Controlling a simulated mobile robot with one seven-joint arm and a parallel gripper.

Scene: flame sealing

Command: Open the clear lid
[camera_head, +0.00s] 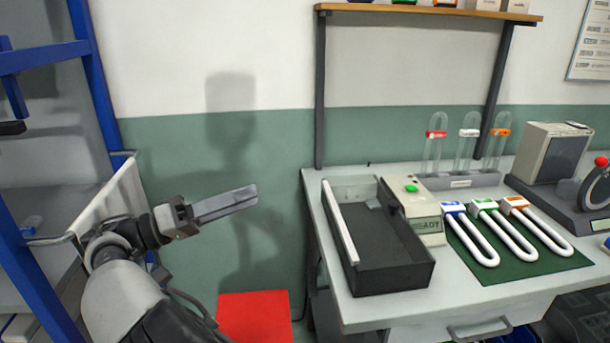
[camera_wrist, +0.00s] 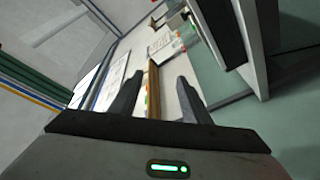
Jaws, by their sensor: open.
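A black open-looking box (camera_head: 400,272) stands on the white table, joined on its right to a pale unit (camera_head: 418,212) with a green button and a label ending in "EADY". A white bar (camera_head: 341,222) runs along the box's left edge. The clear lid itself is hard to make out; I cannot tell its exact position. My gripper (camera_head: 240,200) is left of the table, in the air, well apart from the box, fingers pointing right. In the wrist view its two fingers (camera_wrist: 158,95) are spread with nothing between them.
Looped white tubes with blue, green and orange ends (camera_head: 510,232) lie on a green mat. A rack of clear tubes (camera_head: 462,180) stands behind. A blue frame (camera_head: 95,70) is close on the left. A red block (camera_head: 255,315) is low beside the table (camera_head: 350,308).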

